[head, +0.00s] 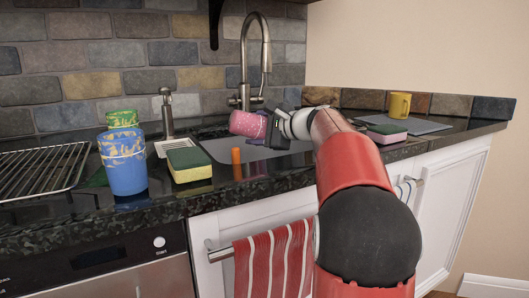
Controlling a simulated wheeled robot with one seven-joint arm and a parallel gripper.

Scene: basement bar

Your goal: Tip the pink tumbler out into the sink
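The pink speckled tumbler (247,124) is in the air above the grey sink (220,150), in front of the faucet. It is tipped nearly onto its side, with one end toward the left; I cannot see into its mouth. My gripper (268,126) comes from the right and appears shut on the tumbler's right part. The fingers partly cover the tumbler, and my red arm hides the right part of the sink. No contents can be seen leaving the tumbler.
The tall faucet (266,60) rises close behind the tumbler. A soap dispenser (167,115), a yellow-green sponge (190,165), a blue tumbler (124,165) and a wire rack (35,170) stand left. An orange object (236,156) is at the sink's front; a yellow mug (399,104) is right.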

